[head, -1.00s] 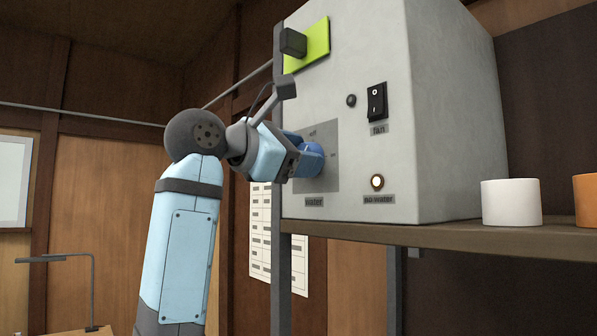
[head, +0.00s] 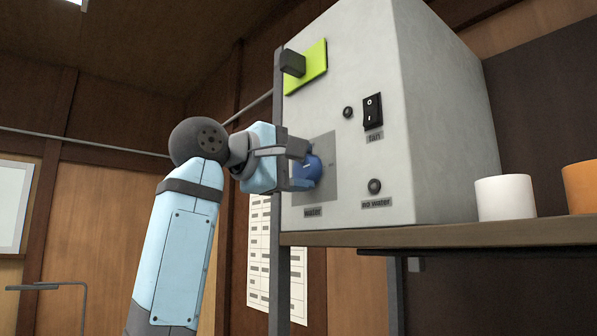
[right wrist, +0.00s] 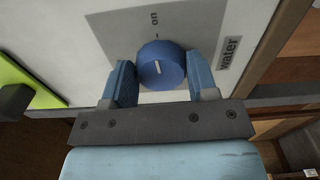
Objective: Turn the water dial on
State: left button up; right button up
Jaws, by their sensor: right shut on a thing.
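The blue water dial (head: 313,168) is on a pale plate on the front of the grey control box (head: 355,60), above a "water" label. My right gripper (head: 301,166) is shut on the dial, one finger on each side of it. In the right wrist view the dial (right wrist: 160,65) sits between the fingers (right wrist: 161,80), and its white mark lines up roughly with the tick by the word "on". The "no water" lamp (head: 375,186) is dark. My left gripper is not in view.
The box stands on a wooden shelf (head: 450,233). A black fan switch (head: 373,111) and a lime-green panel (head: 306,68) are on its front. A white cup (head: 505,198) and an orange cup (head: 582,187) stand to the right.

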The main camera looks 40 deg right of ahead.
jog(key=shift+m, duration=0.4)
jog(key=o, duration=0.9)
jog(key=a, duration=0.4)
jog(key=w+a+b, duration=0.1)
jog(key=a, duration=0.4)
jog(key=a+b, duration=0.1)
jog(key=a, duration=0.3)
jog(key=shift+w+a, duration=0.25)
jog(key=shift+a, duration=0.05)
